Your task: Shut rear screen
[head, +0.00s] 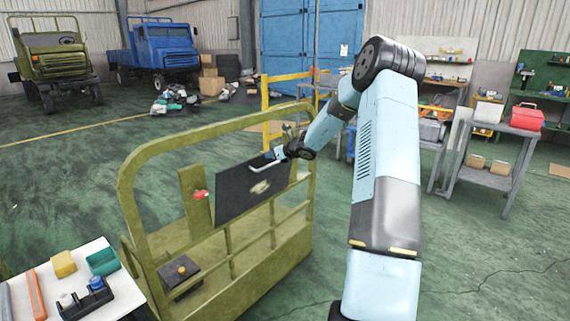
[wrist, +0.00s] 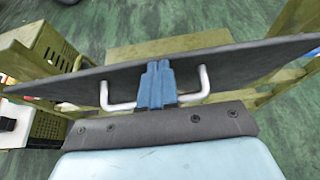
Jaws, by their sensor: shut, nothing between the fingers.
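The rear screen, apparently the dark flat panel (head: 235,195) with a tan mark, stands in the olive frame (head: 140,165) in the head view. In the wrist view the dark panel (wrist: 230,68) crosses the picture at a slant. A pale U-shaped handle (head: 262,170) sits at its upper right edge. It also shows in the wrist view (wrist: 122,106), with a leg on each side of my blue fingers. My gripper (head: 281,153) is shut at the handle, with nothing held. The fingers (wrist: 157,82) hide the handle's middle, and I cannot tell whether they touch the panel.
A red-handled part (head: 201,195) is on an olive post left of the panel. A white table (head: 65,245) with small items stands at front left. Yellow rails (head: 265,100) and a grey cart (head: 490,150) stand behind.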

